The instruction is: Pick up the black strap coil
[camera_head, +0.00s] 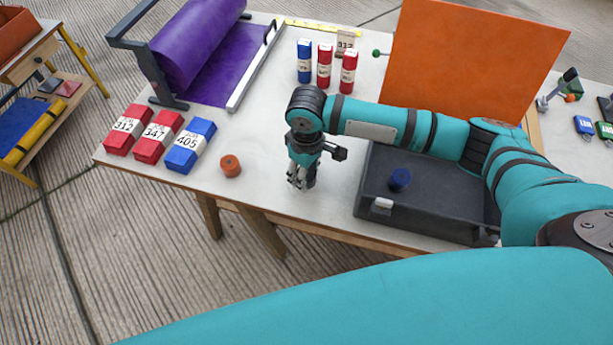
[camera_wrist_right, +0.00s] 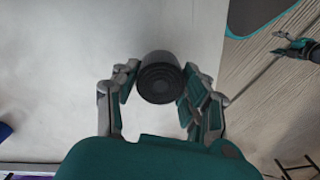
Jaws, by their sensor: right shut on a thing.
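The black strap coil (camera_wrist_right: 160,78) is a dark spiral roll between the two fingers of my right gripper (camera_wrist_right: 158,84) in the wrist view. The fingers are shut on it from both sides. In the head view my right gripper (camera_head: 302,182) points down at the table's front part, left of the dark grey case. The coil is mostly hidden by the fingers there, and I cannot tell whether it touches the tabletop.
An orange roll (camera_head: 230,166) stands left of the gripper, beside red and blue packs (camera_head: 191,146). A dark grey case (camera_head: 372,192) with a blue roll (camera_head: 399,179) is to the right. Bottles (camera_head: 325,66), a purple sheet roll (camera_head: 195,45) and an orange panel (camera_head: 475,55) are behind.

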